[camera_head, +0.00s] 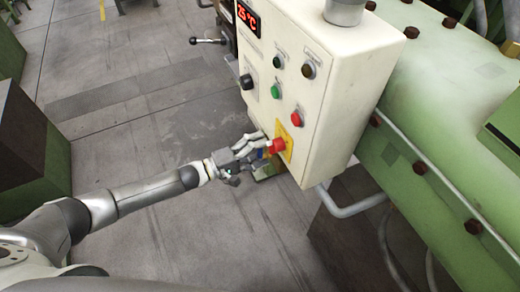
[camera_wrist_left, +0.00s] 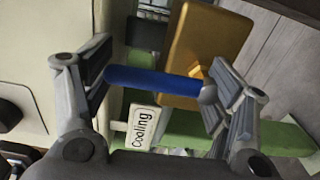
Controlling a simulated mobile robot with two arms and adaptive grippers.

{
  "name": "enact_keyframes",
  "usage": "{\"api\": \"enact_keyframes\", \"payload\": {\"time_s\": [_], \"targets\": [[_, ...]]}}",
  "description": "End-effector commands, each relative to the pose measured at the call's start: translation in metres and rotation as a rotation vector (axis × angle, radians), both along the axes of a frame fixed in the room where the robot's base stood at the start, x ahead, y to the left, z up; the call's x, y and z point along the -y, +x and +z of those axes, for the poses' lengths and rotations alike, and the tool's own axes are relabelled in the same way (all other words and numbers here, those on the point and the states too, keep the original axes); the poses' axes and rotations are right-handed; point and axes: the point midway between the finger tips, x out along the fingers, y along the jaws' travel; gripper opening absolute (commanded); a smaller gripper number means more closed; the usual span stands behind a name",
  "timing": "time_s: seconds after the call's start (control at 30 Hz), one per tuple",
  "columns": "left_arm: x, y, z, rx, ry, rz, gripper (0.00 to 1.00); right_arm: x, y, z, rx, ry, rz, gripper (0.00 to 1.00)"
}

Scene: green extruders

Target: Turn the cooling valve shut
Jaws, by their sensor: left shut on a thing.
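The cooling valve has a blue bar handle (camera_wrist_left: 152,81), seen in the left wrist view lying level between my fingers. A white label reading "Cooling" (camera_wrist_left: 141,127) shows just below it. My left gripper (camera_wrist_left: 155,85) is shut on the blue handle, one finger at each end. In the head view, my left gripper (camera_head: 250,154) is beside the lower part of the cream control box, next to a red button on a yellow plate. My right gripper is not in view.
The cream control box (camera_head: 345,75) carries a red 25 °C display (camera_head: 248,18), several knobs and the red button (camera_head: 277,146). A brass-coloured block (camera_wrist_left: 208,50) stands close behind the handle. A green machine (camera_head: 440,130) fills the right. Grey floor (camera_head: 150,130) is clear at left.

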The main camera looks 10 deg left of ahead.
Motion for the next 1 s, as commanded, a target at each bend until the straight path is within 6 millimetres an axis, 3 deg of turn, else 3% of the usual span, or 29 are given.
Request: {"api": "enact_keyframes", "payload": {"time_s": [0.07, 0.1, 0.23, 0.67, 1.0], "targets": [[-0.002, 0.005, 0.006, 0.006, -0.008, 0.007, 0.35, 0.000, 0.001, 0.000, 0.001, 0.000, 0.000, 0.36], [-0.002, 0.005, 0.006, 0.006, -0.008, 0.007, 0.83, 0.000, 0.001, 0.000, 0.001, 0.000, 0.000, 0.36], [-0.002, 0.004, 0.005, 0.005, -0.005, 0.007, 0.99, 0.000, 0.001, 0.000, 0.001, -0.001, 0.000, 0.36], [-0.003, -0.001, 0.001, 0.001, -0.001, 0.003, 1.00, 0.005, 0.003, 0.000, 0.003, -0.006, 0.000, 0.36], [-0.053, -0.035, 0.000, -0.001, 0.002, 0.005, 1.00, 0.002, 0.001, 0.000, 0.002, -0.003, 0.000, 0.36]]}}
